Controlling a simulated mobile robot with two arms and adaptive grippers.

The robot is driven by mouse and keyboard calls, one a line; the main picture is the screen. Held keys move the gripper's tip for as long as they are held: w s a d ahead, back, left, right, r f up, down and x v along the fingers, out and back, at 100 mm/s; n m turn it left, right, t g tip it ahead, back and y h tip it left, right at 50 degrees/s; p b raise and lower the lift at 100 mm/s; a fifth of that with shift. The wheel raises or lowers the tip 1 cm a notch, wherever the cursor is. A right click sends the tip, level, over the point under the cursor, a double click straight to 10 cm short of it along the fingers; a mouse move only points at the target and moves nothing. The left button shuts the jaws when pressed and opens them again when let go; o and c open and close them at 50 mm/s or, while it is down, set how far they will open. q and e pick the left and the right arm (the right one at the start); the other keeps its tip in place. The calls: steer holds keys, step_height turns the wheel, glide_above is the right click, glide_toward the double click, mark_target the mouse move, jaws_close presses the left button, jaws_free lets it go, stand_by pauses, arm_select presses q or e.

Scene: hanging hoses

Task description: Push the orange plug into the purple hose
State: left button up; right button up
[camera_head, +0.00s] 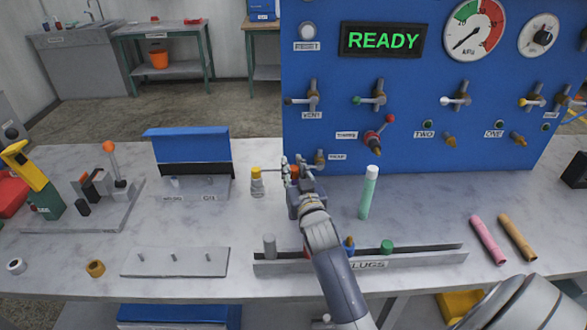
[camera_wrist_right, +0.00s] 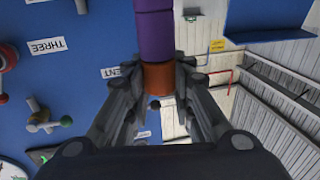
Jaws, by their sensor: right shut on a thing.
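My right gripper (camera_head: 296,170) is in front of the lower left of the blue panel, just above the table. In the right wrist view its fingers (camera_wrist_right: 160,88) are closed on both sides of the orange plug (camera_wrist_right: 158,79). The purple hose (camera_wrist_right: 153,35) runs up from the plug in that view, in line with it. Hose and plug appear to meet end to end; I cannot tell how deep the plug sits. In the head view a small orange bit shows between the fingers, and I cannot make out the purple hose. My left gripper is out of view.
The blue panel (camera_head: 430,90) with valves stands behind. A teal hose (camera_head: 369,195) stands right of the gripper. The plug rack (camera_head: 440,258) lies below my right arm. A yellow-topped item (camera_head: 256,180) stands close left. Pink (camera_head: 487,240) and tan (camera_head: 517,238) tubes lie right.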

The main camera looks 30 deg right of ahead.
mark_target(294, 168)
steer(key=shift+f, duration=0.2)
steer(key=o, duration=1)
steer(key=shift+r, duration=0.3)
step_height(294, 168, up, 9)
steer(key=shift+r, duration=0.2)
steer(key=shift+f, duration=0.15)
